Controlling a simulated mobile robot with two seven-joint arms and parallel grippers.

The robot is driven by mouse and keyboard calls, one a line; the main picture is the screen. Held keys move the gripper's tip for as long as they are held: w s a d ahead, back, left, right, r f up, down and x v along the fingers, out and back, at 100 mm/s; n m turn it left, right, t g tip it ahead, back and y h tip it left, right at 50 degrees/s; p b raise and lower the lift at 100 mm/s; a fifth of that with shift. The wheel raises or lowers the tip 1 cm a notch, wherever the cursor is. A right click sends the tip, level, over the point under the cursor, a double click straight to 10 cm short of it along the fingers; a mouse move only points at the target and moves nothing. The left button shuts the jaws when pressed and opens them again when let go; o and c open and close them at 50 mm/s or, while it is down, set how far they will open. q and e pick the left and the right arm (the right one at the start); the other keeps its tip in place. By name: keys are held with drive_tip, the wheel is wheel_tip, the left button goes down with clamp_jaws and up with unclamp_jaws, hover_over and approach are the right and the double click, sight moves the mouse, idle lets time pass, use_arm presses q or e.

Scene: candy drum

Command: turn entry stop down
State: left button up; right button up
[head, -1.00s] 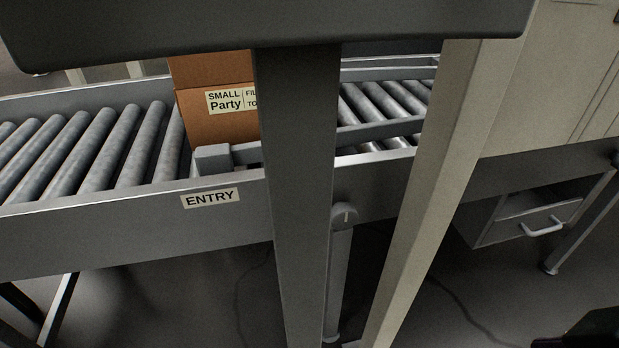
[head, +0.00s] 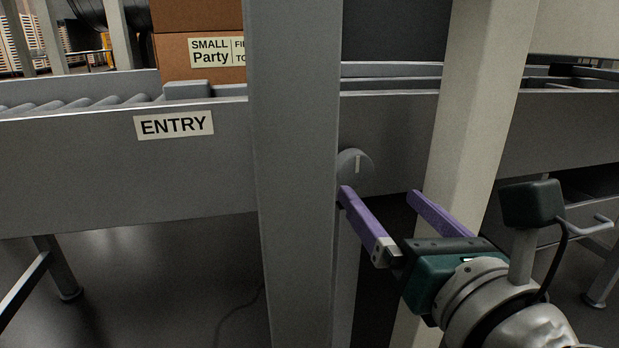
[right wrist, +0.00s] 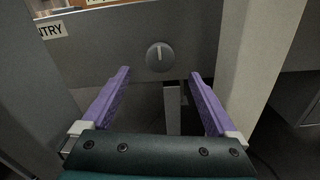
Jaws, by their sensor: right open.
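A round grey knob (head: 355,166) with a white upright mark sits on the conveyor's side rail, right of the ENTRY label (head: 174,124). It also shows in the right wrist view (right wrist: 160,57), ahead of the fingertips. A grey bar (right wrist: 172,108) hangs below it; I cannot tell whether they are joined. A grey block (head: 187,90), perhaps the stop, rises above the rail in front of the box. My right gripper (head: 378,193) is open and empty, with purple fingers pointing at the rail just below the knob. In the right wrist view, the knob lies between the finger lines. My left gripper is out of view.
A dark upright post (head: 292,180) stands left of the knob, and a pale post (head: 470,130) stands right of it, close to my right gripper. A brown box (head: 180,68) labelled SMALL Party sits on the conveyor behind the rail (head: 60,170).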

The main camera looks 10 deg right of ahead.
sight(357, 169)
drive_tip(key=w+b, duration=0.2)
drive_tip(key=w, duration=0.6)
drive_tip(key=shift+w+a+b, duration=0.15)
drive_tip(key=shift+w+b, duration=0.15)
drive_tip(key=c, duration=1.4)
